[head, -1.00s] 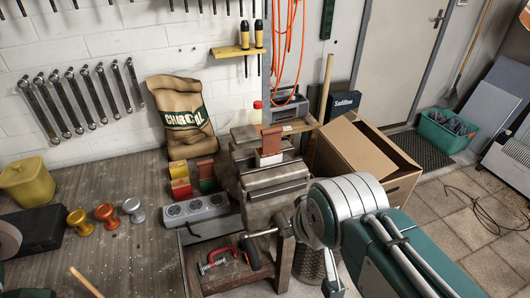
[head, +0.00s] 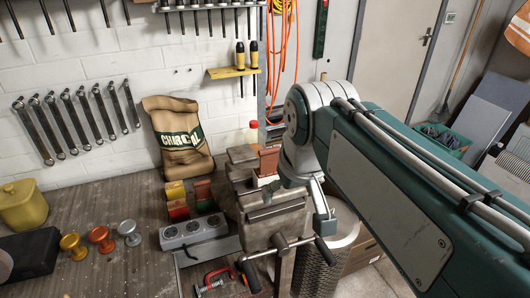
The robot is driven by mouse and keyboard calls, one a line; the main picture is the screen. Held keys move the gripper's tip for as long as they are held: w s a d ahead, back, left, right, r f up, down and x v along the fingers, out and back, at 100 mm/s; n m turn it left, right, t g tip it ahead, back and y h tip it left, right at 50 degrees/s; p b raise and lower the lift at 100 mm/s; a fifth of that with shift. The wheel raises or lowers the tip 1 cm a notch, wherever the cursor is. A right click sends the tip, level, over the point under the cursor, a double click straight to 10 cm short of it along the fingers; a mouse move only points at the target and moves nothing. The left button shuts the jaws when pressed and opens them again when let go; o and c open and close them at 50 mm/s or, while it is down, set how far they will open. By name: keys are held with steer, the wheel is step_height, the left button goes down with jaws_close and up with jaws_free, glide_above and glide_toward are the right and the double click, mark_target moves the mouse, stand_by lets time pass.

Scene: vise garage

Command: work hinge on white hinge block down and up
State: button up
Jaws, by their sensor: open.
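The white hinge block (head: 264,181) sits at the top of the grey vise (head: 270,215). Its rust-red hinge leaf (head: 269,161) stands upright above the white base. My gripper (head: 308,198) is just right of the hinge block, pointing downward beside the vise. It is open and holds nothing. One finger reaches down near the right end of the vise jaw; my wrist partly covers the gripper and the space behind the block. I cannot tell whether a finger touches the leaf.
Yellow-and-red (head: 176,200) and red-and-green (head: 204,196) hinge blocks stand left of the vise, behind a grey socket strip (head: 194,231). The vise handle (head: 283,247) sticks out in front. A cardboard box (head: 362,265) is below my arm.

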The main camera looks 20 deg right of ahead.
steer(key=w+d+r+g, duration=0.1)
steer(key=w+r, duration=0.4)
step_height(320, 180, up, 4)
steer(key=g, duration=0.3)
glide_above(268, 151)
steer(key=shift+n, duration=0.3)
steer(key=f, duration=1)
steer(key=shift+w+d+f, duration=0.2)
steer(key=shift+w, duration=0.15)
steer(key=c, duration=1.3)
steer(key=shift+a, duration=0.1)
